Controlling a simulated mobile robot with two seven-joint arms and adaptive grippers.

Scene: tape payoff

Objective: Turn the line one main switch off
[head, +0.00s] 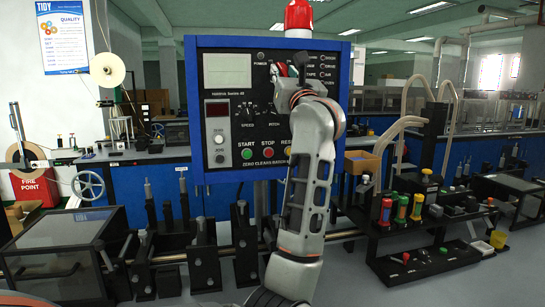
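A blue-framed control panel (225,125) faces me in the middle of the head view. It carries a grey screen, dials, indicator lights and START, STOP and RESET buttons. A small red part (282,68) shows at its upper middle, right by my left gripper; I cannot tell whether it is the main switch. My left arm rises from the bottom middle and covers much of the panel's right half. My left gripper (281,76) is up against or just in front of the panel's upper part. Its fingers are too small and overlapped to read. My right gripper is not in view.
A red beacon (299,17) stands on top of the panel. A black stepped rack (420,225) with coloured handles is at right. A glass-topped box (60,258) and a tape reel (107,70) are at left. Grey floor is clear at lower right.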

